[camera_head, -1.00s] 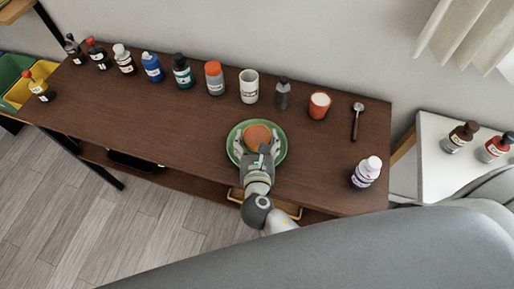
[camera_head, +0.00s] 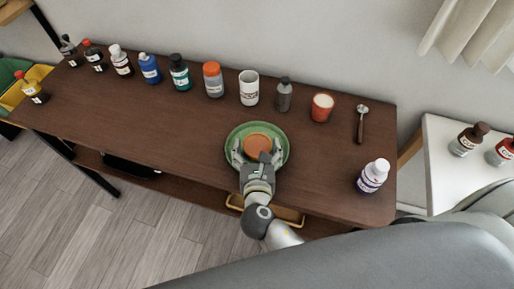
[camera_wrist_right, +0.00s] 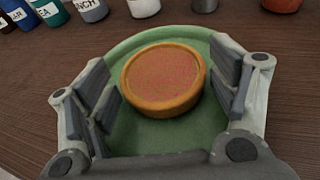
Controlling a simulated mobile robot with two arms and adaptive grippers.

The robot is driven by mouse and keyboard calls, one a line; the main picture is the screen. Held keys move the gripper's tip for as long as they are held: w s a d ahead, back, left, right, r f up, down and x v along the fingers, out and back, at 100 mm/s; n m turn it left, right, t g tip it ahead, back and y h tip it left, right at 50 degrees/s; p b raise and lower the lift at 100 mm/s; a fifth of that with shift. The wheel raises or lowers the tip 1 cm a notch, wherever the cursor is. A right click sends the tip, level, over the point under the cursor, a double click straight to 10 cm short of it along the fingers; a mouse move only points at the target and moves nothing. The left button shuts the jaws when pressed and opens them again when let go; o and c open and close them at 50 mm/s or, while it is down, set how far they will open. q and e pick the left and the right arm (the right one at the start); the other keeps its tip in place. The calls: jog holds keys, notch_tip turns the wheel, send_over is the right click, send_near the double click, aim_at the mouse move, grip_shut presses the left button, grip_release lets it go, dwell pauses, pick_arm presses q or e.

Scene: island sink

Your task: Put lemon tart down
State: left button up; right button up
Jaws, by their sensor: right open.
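The lemon tart (camera_head: 257,143), a round orange-brown disc with a reddish top, lies on a green plate (camera_head: 236,134) near the front middle of the dark wooden table. My right gripper (camera_head: 258,154) is over the near part of the plate, with its fingers spread to either side of the tart. In the right wrist view the tart (camera_wrist_right: 163,79) sits between the two open fingers, with a gap on each side, and the green plate (camera_wrist_right: 150,131) shows beneath it. My left gripper is not in view.
A row of bottles, a white mug (camera_head: 249,88), a grey bottle (camera_head: 284,95) and a red cup (camera_head: 321,107) stand along the table's back. A spoon (camera_head: 361,124) lies at right, near a white-capped bottle (camera_head: 372,176). The table left of the plate is clear.

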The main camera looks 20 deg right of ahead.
jog(key=b+v, duration=0.1)
jog(key=v, duration=1.1)
jog(key=shift+r, duration=0.15)
